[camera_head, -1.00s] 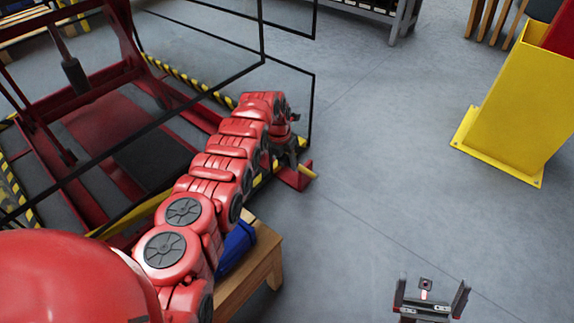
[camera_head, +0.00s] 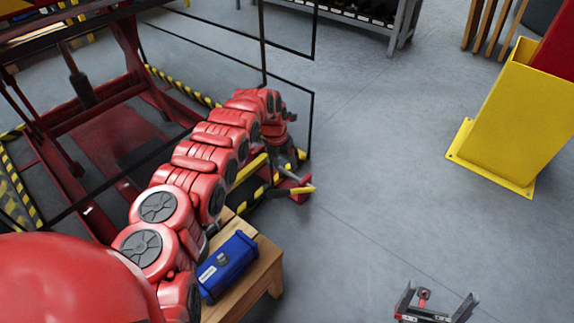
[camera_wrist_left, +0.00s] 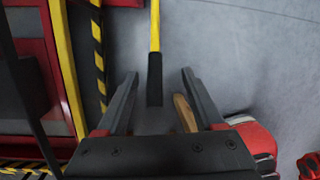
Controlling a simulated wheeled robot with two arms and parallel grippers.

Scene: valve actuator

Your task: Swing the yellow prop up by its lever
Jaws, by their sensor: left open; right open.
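A yellow lever (camera_wrist_left: 155,25) with a black grip (camera_wrist_left: 155,78) shows in the left wrist view. The grip lies in the picture between the two fingers of my left gripper (camera_wrist_left: 160,74), which is open, with a gap on both sides. I cannot tell how far below the fingers it is. In the head view my left gripper (camera_head: 292,158) is small and partly hidden by its arm, near the lever's yellow part (camera_head: 303,190) at the lift frame's corner. A yellow bar (camera_head: 250,169), perhaps the prop, runs beside the arm. My right gripper (camera_head: 436,307) is open and empty.
A red lift frame (camera_head: 115,103) with black-yellow edging and a thin black guard frame (camera_head: 313,125) stand at the left. A blue box (camera_head: 228,262) lies on a wooden bench (camera_head: 268,268) below my left arm. A yellow stand (camera_head: 510,125) is at the right. The middle floor is clear.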

